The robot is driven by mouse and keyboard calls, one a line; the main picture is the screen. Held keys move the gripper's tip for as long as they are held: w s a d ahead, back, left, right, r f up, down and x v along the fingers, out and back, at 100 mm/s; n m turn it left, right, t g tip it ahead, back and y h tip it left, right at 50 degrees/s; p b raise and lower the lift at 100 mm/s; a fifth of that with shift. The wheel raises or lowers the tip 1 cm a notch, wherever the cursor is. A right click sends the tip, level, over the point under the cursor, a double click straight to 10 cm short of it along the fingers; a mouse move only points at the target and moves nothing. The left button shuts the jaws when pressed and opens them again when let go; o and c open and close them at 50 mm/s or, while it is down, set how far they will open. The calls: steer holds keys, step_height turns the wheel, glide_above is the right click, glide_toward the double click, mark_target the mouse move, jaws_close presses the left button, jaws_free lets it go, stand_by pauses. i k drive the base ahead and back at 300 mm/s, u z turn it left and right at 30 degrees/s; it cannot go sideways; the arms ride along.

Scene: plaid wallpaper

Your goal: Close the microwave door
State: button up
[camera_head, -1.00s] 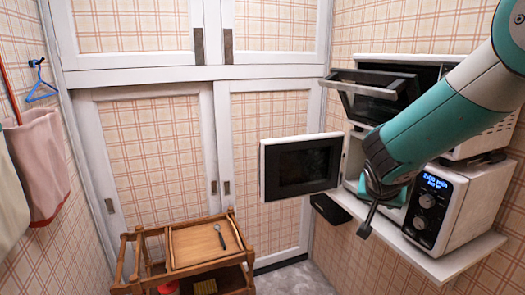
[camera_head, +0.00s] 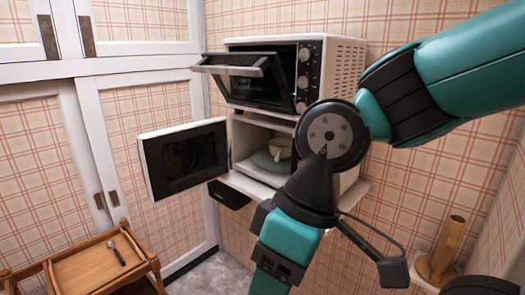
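The microwave (camera_head: 238,140) stands on a wall shelf below a toaster oven. Its door (camera_head: 150,165), white-framed with a dark window, stands wide open to the left. I cannot make out gripper fingertips.
The toaster oven (camera_head: 340,65) above has its door (camera_head: 240,66) tilted open. A wooden cart (camera_head: 142,255) with a tray (camera_head: 88,268) and spoon (camera_head: 116,254) stands at lower left. Sliding cabinet doors fill the left. A brown cylinder (camera_head: 447,245) stands at lower right.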

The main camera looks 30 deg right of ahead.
mark_target(191, 163)
steer(key=z, duration=0.15)
steer(key=k, duration=0.65)
steer(key=u, duration=0.7)
steer(key=i, duration=2.5)
steer(key=z, duration=0.05)
